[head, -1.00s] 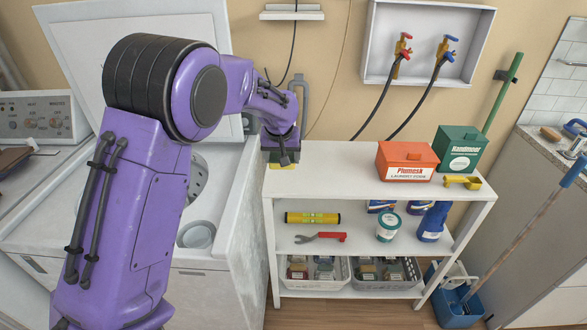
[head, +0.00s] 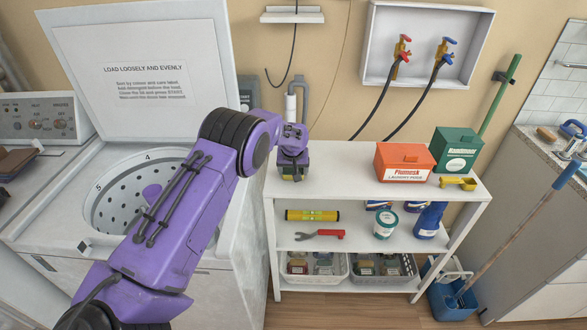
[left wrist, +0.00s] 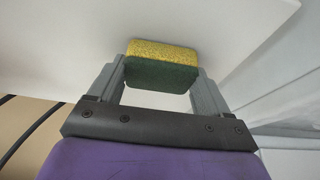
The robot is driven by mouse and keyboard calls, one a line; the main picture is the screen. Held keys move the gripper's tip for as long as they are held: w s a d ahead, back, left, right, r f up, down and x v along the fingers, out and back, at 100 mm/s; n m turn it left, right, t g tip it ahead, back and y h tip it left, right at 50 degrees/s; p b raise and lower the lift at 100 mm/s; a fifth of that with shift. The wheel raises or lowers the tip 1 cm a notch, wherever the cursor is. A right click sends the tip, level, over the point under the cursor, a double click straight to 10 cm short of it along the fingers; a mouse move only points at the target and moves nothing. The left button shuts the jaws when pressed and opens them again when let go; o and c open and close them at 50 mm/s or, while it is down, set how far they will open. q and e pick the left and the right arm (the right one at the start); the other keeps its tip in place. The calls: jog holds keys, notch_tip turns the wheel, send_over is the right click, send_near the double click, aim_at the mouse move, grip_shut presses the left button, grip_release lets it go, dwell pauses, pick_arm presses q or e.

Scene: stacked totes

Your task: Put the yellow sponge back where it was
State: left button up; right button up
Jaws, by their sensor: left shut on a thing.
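The yellow sponge, with a dark green scouring side, shows in the left wrist view (left wrist: 163,52). It is between the two grey fingers of my left gripper (left wrist: 161,82), which is shut on it. In the head view my left gripper (head: 293,174) points down over the left end of the white shelf unit's top (head: 335,167). Only a sliver of yellow shows below it there. I cannot tell whether the sponge touches the top. My right gripper is not in view.
The open washer (head: 225,200) is close on the left. A grey-white pipe (head: 297,98) rises behind the gripper. The top's middle is clear.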

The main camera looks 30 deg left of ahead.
pick_arm(q)
jog(key=o, duration=0.9)
jog(key=shift+f, duration=0.15)
jog(key=shift+c, duration=0.2)
jog(key=shift+r, duration=0.35)
jog(key=b+v, duration=0.2)
jog(key=v, duration=0.9)
jog(key=shift+s+d+r, duration=0.15)
jog(key=shift+r, duration=0.15)
jog(key=shift+r, duration=0.15)
